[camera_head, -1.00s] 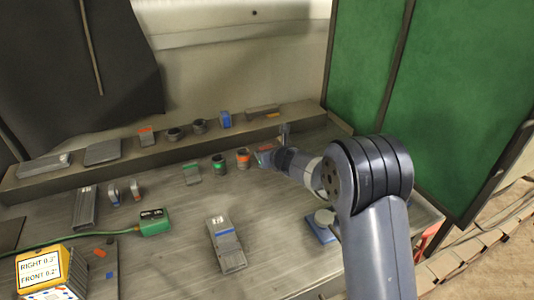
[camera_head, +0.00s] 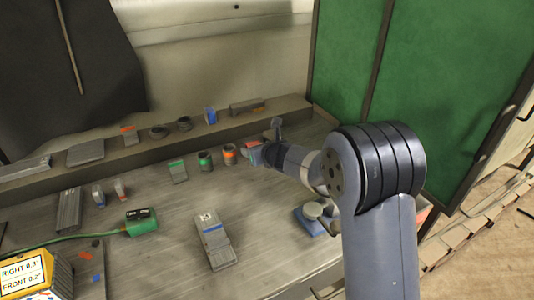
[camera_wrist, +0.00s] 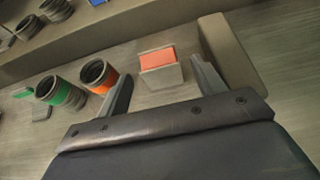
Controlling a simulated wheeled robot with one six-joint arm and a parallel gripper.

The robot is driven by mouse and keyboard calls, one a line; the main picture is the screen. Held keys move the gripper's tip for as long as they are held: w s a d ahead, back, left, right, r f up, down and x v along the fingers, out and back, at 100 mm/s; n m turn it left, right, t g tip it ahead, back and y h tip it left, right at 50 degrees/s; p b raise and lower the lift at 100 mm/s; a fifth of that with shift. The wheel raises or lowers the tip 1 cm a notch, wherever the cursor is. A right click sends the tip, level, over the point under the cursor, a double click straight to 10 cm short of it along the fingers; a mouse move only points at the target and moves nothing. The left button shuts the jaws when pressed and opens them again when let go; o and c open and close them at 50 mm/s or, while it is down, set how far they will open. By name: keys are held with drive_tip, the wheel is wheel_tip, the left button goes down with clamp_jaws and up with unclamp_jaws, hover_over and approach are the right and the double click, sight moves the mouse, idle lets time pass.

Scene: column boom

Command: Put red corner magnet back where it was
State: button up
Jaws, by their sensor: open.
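A grey block with a red-orange top, which looks like the red corner magnet (camera_wrist: 158,66), stands on the bench. It sits between and just beyond the tips of my gripper (camera_wrist: 164,82) in the wrist view. The fingers are spread to either side of it, and I cannot tell whether either touches it. In the head view the block (camera_head: 252,150) shows at the end of my arm, partly hidden by my gripper (camera_head: 264,152).
An orange-banded cup (camera_wrist: 98,76) and a green-banded cup (camera_wrist: 62,92) stand close left of my gripper. A brown block (camera_wrist: 228,52) lies close right. The ledge (camera_head: 60,165) runs behind. A grey device (camera_head: 214,240) and blue item (camera_head: 312,220) lie nearer.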

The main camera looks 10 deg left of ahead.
sight(254, 144)
drive_tip(key=v, duration=0.8)
drive_tip(key=shift+s+d, duration=0.1)
drive_tip(key=p+x, duration=0.1)
drive_tip(key=x, duration=1)
drive_tip(key=shift+w, duration=0.25)
drive_tip(key=shift+w+a+f, duration=0.2)
drive_tip(key=shift+a, duration=0.15)
drive_tip(key=shift+f, duration=0.25)
drive_tip(key=shift+r, duration=0.3)
drive_tip(key=shift+d, duration=0.1)
